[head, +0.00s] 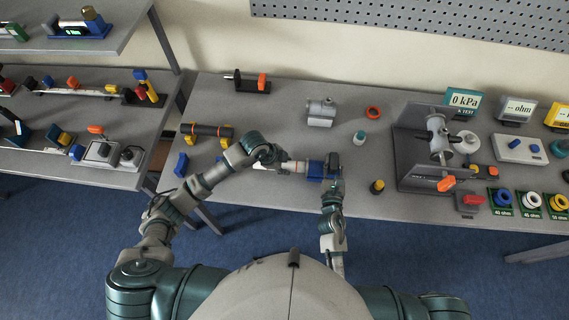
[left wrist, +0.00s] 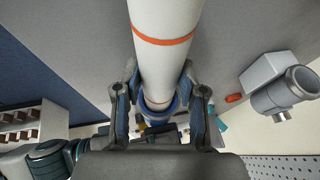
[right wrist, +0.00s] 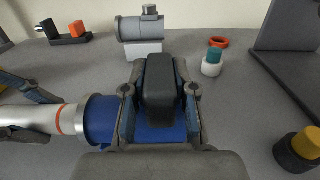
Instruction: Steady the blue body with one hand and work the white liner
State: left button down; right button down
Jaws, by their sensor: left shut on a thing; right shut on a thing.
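The blue body (head: 316,171) lies level above the table, with the white liner (head: 298,167) entering its left end. My left gripper (head: 273,158) is shut on the liner. In the left wrist view, the liner (left wrist: 166,60) runs between the fingers, with an orange ring and a blue collar. My right gripper (head: 333,172) is shut on the blue body. In the right wrist view, the blue body (right wrist: 102,120) sits between the fingers, with a dark block on top. The liner (right wrist: 30,117) shows an orange ring just outside the body's metal rim. How deep the liner sits is hidden.
A grey pipe fitting (head: 320,112), an orange ring (head: 373,112) and a teal-capped bottle (head: 359,138) stand behind. A dark cylinder with a yellow top (head: 377,187) is to the right, before a grey test stand (head: 412,150). A dark tube on yellow supports (head: 207,131) lies left.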

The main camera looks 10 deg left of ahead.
aim_at(293, 165)
pick_arm(q)
jog(key=shift+d, duration=1.4)
jog(key=shift+d+r, duration=0.1)
jog(key=shift+d, duration=0.1)
jog(key=c, duration=0.6)
grip_release()
jog(key=shift+a, duration=0.1)
jog(key=v, duration=1.1)
jog(key=shift+a+r, duration=0.2)
jog(key=shift+r, duration=0.1)
